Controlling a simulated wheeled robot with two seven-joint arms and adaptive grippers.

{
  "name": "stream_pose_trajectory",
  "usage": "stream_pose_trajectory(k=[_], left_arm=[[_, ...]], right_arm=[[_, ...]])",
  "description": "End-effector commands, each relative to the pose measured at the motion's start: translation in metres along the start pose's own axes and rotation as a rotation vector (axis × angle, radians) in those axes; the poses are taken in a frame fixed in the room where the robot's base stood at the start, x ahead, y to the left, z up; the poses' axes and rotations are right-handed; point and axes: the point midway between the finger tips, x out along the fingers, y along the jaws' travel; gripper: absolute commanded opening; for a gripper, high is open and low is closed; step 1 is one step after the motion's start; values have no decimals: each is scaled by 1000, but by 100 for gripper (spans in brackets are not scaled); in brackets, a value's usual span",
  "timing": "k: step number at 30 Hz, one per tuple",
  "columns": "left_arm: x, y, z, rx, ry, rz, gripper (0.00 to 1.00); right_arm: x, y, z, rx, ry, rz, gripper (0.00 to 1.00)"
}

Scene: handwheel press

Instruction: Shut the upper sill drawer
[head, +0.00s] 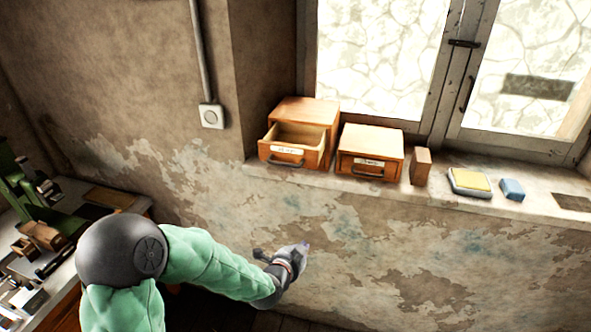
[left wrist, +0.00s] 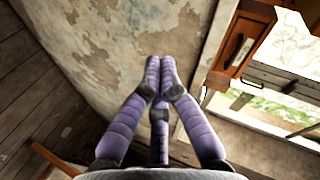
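A small wooden drawer box (head: 308,111) stands at the left of the window sill. Its drawer (head: 290,149) is pulled out toward the room, with a label and a dark handle on its front. A second wooden box (head: 371,151) to its right has its drawer in. My left gripper (head: 303,249) is below the sill in front of the wall, apart from both boxes. In the left wrist view its purple fingers (left wrist: 160,66) are together at the tips, with nothing between them. A wooden drawer front with a handle (left wrist: 238,52) shows there at upper right. My right gripper is out of view.
The stone sill (head: 447,200) also holds a small wooden block (head: 420,166), a yellow-topped pad (head: 469,182) and a blue block (head: 512,189). A bench (head: 66,271) with a green machine (head: 22,187) stands at left. The space before the open drawer looks clear.

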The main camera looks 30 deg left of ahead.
Motion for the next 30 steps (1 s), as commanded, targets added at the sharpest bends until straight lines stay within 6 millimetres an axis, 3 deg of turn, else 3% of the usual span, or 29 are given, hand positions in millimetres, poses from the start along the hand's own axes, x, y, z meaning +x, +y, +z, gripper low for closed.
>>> stream_pose_trajectory(k=[1, 6, 12, 20, 30], left_arm=[[-9, -27, -5, 68, 10, -68, 0], [-38, -96, -18, 300, 9, -262, 0], [-65, -142, -27, 474, -21, -406, 0], [-66, -158, -30, 530, -35, -447, 0], [-21, -178, -34, 528, -35, -445, 0]], right_arm=[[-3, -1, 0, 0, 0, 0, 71], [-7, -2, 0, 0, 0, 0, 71], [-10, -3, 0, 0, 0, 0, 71], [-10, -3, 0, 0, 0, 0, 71], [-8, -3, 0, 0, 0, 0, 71]])
